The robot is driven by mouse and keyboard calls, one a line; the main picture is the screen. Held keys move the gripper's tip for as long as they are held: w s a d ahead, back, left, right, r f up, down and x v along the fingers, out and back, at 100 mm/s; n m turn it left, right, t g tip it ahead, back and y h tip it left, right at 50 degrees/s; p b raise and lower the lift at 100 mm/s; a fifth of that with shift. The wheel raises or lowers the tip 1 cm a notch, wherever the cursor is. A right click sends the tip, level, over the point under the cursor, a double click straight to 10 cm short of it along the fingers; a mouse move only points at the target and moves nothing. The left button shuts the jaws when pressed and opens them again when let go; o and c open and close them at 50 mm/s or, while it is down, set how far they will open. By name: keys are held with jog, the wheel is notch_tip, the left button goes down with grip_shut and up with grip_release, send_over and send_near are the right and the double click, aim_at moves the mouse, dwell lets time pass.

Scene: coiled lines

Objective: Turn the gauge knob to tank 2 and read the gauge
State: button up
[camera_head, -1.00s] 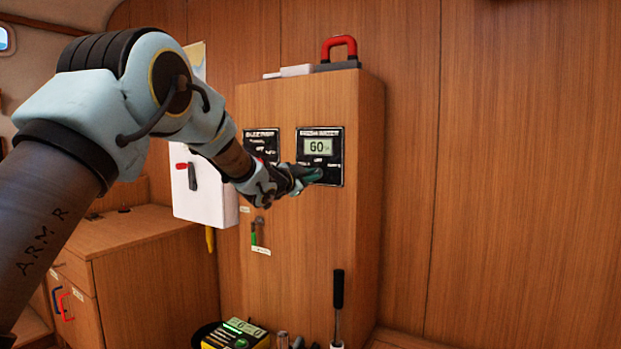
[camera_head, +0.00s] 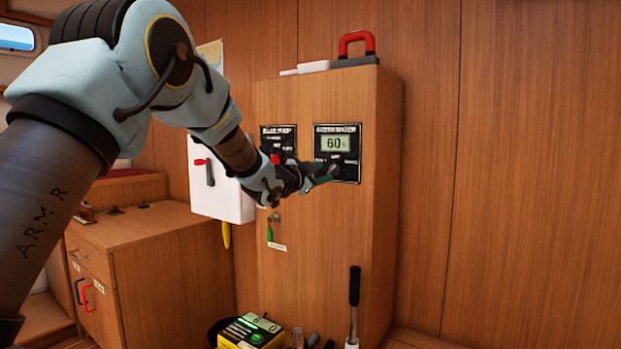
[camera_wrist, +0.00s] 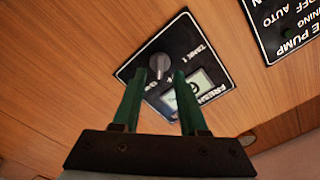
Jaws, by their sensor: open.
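The fresh water gauge panel (camera_head: 357,171) is black, on the front of a wooden cabinet. Contact with the knob and the knob's pointing direction are unclear.
A second black panel, labelled for a pump (camera_wrist: 290,25), with a red knob (camera_head: 275,159), sits left of the gauge. A white box (camera_head: 222,190) with a red-handled switch hangs farther left. A key (camera_head: 273,217) is below. A black-handled tool (camera_head: 354,287) stands below right.

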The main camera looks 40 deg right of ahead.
jog(key=v, duration=0.7)
jog(key=shift+b, duration=0.4)
